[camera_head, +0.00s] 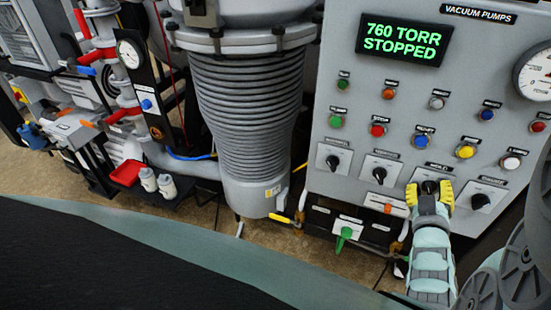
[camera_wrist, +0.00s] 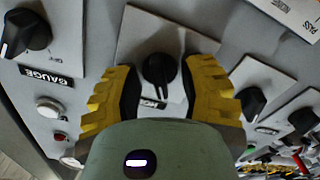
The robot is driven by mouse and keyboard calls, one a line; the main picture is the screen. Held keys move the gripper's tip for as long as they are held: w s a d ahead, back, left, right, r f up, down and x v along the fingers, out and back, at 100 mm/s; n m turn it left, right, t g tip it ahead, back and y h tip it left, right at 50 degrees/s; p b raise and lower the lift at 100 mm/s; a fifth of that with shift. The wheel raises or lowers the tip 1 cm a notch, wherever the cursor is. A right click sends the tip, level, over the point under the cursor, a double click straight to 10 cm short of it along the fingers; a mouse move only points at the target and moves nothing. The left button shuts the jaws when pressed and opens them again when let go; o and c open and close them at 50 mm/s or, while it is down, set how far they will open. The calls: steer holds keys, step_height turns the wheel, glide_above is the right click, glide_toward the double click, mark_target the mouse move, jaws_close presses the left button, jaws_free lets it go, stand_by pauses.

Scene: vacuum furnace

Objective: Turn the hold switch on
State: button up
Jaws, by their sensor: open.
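A row of black rotary switches on white plates runs along the lower part of the grey control panel (camera_head: 420,103). My gripper (camera_head: 430,190) is at the third switch from the left, with yellow fingers open. In the wrist view that black knob (camera_wrist: 160,73) sits between the two finger pads (camera_wrist: 160,92), with a gap on each side. The knob's white mark points down toward my palm in that view.
The neighbouring switch (camera_head: 480,201), labelled GAUGE in the wrist view, is close on the right. Coloured buttons (camera_head: 466,151) sit above the switches. The green display (camera_head: 403,41) reads 760 TORR STOPPED. A green-handled valve (camera_head: 344,238) is below the panel.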

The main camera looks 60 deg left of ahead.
steer(key=shift+o, duration=0.3)
steer(key=shift+s, duration=0.15)
steer(key=shift+d+f, duration=0.1)
steer(key=shift+d, duration=0.05)
jaws_close()
steer(key=m+p, duration=0.2)
steer(key=m, duration=0.3)
steer(key=shift+m, duration=0.4)
steer(key=m, duration=0.3)
steer(key=shift+m+b, duration=0.75)
steer(key=shift+m, duration=0.75)
